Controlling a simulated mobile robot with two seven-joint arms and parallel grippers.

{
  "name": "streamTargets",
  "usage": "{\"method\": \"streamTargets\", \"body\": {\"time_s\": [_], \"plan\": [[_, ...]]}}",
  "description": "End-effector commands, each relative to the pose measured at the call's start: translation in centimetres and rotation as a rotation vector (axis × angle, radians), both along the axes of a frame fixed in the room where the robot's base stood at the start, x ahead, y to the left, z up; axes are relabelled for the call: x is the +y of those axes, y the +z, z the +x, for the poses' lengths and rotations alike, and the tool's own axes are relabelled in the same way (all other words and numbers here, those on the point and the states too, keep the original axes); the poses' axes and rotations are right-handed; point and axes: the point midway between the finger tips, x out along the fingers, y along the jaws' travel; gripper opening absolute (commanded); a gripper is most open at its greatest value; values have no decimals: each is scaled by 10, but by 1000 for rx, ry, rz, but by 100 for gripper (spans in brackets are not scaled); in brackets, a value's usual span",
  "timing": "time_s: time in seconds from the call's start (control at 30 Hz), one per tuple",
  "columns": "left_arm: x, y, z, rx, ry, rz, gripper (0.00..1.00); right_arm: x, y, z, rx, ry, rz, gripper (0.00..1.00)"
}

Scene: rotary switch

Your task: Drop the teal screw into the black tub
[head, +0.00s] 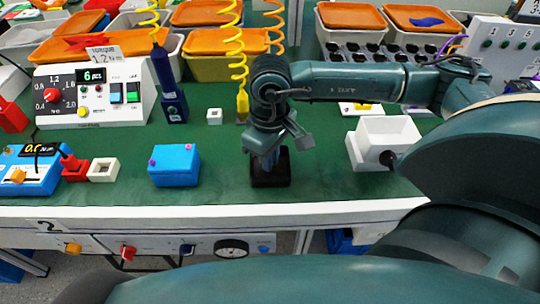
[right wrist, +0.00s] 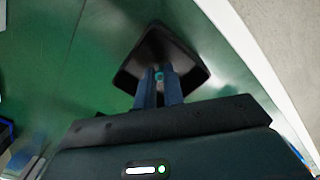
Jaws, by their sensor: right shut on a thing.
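The black tub (head: 271,181) stands on the green worktop near its front edge, in the middle of the head view. In the right wrist view the tub (right wrist: 195,75) is seen from above, beyond my fingers. My right gripper (head: 267,158) points down over the tub. In the right wrist view its fingers (right wrist: 159,84) are close together, shut on the teal screw (right wrist: 159,73). Only a small teal end of the screw shows between the fingertips, against the tub's dark inside. In the head view the screw is hidden. My left gripper is not in view.
A blue box (head: 174,166) stands left of the tub and a white bin (head: 385,138) stands to the right. A small white block (head: 214,116) and a hanging blue screwdriver (head: 168,80) are further back. Green worktop around the tub is clear.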

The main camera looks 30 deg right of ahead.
Motion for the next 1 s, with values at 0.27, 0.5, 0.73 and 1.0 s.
{"method": "streamTargets", "body": {"time_s": [0.27,0.5,0.73,1.0], "plan": [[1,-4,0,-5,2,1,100,0,-4,0,-1,0,1,0],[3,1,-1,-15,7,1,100,0,-2,0,-1,0,1,27],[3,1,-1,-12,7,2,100,0,-2,0,-1,0,1,32],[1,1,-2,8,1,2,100,1,17,1,-4,0,3,32]]}}
